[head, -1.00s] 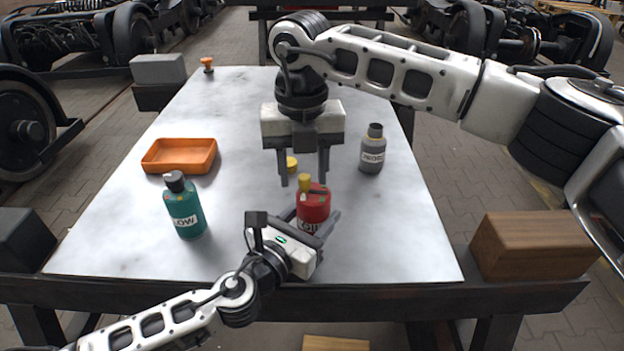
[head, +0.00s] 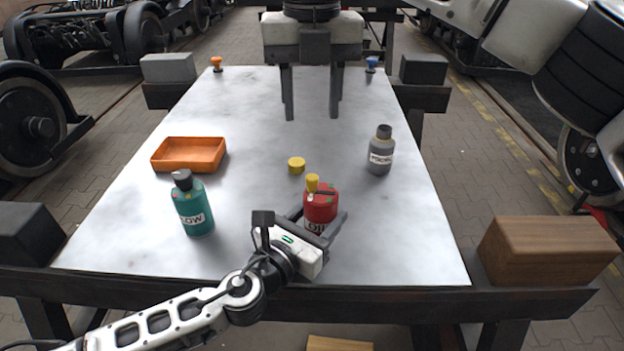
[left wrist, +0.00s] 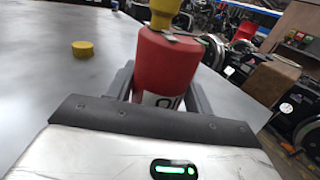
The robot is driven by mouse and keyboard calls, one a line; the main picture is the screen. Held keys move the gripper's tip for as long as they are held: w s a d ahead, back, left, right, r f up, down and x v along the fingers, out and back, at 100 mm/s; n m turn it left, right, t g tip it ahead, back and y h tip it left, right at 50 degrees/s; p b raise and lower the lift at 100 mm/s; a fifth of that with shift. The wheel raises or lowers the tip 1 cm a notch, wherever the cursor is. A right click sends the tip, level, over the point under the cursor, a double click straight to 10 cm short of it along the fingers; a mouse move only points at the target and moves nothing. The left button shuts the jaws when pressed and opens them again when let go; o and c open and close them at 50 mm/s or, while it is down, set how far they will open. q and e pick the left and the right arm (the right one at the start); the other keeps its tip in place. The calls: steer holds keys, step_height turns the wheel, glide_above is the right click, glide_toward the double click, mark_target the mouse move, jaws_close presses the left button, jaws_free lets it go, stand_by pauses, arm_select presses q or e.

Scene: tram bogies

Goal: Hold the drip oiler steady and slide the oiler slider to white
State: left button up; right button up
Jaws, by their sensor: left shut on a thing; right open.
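The drip oiler (head: 320,205) is a red bottle with a yellow top (head: 312,183) and a partly hidden label. It stands on the table near the front. My left gripper (head: 318,218) is shut on its body, one finger on each side; the left wrist view also shows the red oiler (left wrist: 165,68) between the fingers. A dark strip (head: 325,192) lies on the oiler's upper face, probably the slider's track; its setting is too small to tell. My right gripper (head: 312,117) is open and empty, over the far part of the table, well apart from the oiler.
A yellow cap (head: 296,166) lies behind the oiler. A teal bottle (head: 194,210) and an orange tray (head: 188,155) are at left, a grey bottle (head: 380,152) at right. A wooden block (head: 545,250) is beyond the right edge. The table's middle is mostly clear.

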arm_select(q)
steer(key=o, duration=1.1)
